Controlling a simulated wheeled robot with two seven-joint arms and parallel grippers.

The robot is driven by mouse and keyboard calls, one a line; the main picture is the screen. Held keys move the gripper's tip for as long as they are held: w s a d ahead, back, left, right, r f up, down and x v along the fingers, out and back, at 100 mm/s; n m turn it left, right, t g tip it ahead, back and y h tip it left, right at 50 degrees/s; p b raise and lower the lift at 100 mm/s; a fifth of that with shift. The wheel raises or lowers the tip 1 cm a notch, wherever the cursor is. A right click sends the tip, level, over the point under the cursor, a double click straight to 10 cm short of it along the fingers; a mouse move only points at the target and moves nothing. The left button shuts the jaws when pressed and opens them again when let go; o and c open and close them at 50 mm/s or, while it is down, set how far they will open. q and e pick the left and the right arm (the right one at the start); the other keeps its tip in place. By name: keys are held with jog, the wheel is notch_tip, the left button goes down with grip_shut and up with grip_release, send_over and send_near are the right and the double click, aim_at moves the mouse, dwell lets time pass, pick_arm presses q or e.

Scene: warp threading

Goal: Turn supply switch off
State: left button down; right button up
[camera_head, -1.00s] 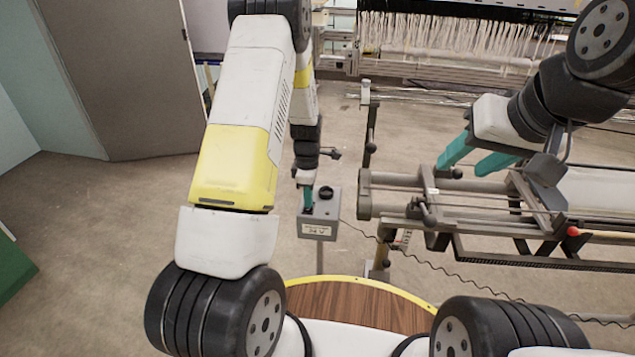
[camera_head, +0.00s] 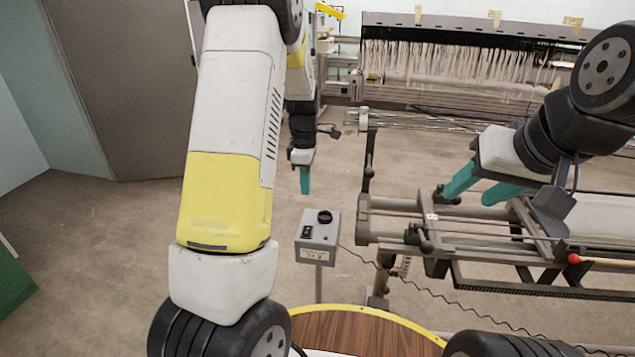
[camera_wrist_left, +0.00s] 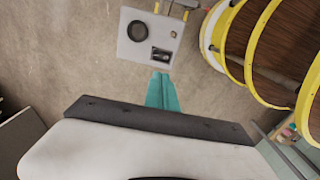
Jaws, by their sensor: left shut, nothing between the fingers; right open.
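A grey supply box (camera_head: 318,250) stands on a thin post at the middle of the head view. Its top carries a round black knob (camera_head: 325,216) and a small black rocker switch (camera_head: 307,231); which way the switch is set I cannot tell. The box also shows in the left wrist view (camera_wrist_left: 132,51), with the switch (camera_wrist_left: 160,54) close to my fingertips. My left gripper (camera_head: 305,190) has its teal fingers shut and empty, pointing down, apart from the box. My right gripper (camera_head: 467,198) is open and empty, over the grey frame to the right of the box.
A grey metal frame (camera_head: 400,204) with rails stands just right of the box. A dark coiled cable (camera_head: 430,299) runs from the box to the right. A loom with white threads (camera_head: 440,62) stands behind. The floor left of the box is clear.

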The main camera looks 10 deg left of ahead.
aim_at(307, 228)
pick_arm(q)
jog(key=shift+w, duration=0.1)
jog(key=shift+w+r, duration=0.15)
jog(key=shift+w, duration=0.25)
notch_tip(307, 228, down, 14)
jog(key=shift+f, duration=0.1)
dwell(0.7)
jog(key=shift+f, duration=0.1)
dwell(0.3)
jog(key=shift+s, duration=0.1)
jog(key=shift+s+r, duration=0.25)
jog(key=shift+s, duration=0.35)
jog(key=shift+r, duration=0.1)
